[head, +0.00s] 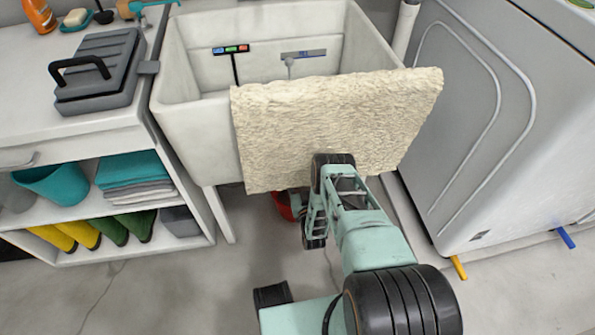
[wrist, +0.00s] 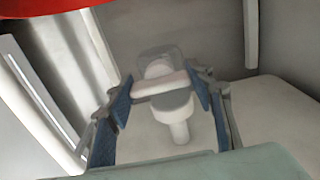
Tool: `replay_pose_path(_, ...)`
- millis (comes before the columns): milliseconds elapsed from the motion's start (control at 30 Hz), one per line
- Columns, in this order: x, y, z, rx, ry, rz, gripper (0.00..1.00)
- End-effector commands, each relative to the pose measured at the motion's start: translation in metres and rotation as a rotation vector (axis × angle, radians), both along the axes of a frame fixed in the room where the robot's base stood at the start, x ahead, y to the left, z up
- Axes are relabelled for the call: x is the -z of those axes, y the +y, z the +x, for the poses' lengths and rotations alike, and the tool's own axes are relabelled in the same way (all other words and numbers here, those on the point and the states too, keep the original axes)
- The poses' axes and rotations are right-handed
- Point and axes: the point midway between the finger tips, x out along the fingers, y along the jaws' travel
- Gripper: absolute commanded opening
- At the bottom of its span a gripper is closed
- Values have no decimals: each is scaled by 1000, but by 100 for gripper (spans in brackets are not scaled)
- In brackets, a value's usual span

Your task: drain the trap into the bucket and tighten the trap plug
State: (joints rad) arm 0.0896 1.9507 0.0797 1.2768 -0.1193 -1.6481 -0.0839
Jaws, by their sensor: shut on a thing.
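In the wrist view my gripper (wrist: 162,82) has its two blue-padded fingers on either side of a pale bar-like piece, which seems to be the trap plug (wrist: 160,85), and is shut on it. A clear rounded part and a white round fitting with a short pipe, seemingly the trap (wrist: 180,130), adjoin the plug. A red rim, likely the bucket, fills the top left corner of the wrist view (wrist: 40,6). In the head view the red bucket (head: 283,205) shows only in part under the sink, behind my arm. The trap and my fingertips are hidden there.
A cream towel (head: 330,125) hangs over the front of the white sink (head: 190,130), just above my arm. An open shelf unit (head: 110,212) stands left. A grey-white appliance (head: 500,120) stands close on the right. The floor in front is clear.

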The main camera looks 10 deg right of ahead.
Motion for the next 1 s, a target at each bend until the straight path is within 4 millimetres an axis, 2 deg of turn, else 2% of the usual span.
replay_pose_path(467, -1, 0, 2, 1, -2, 18, 24)
replay_pose_path(500, -1, 0, 2, 1, -2, 17, 50)
replay_pose_path(667, -1, 0, 1, 1, -2, 17, 67)
replay_pose_path(1000, 0, 0, 0, 0, 0, 15, 67)
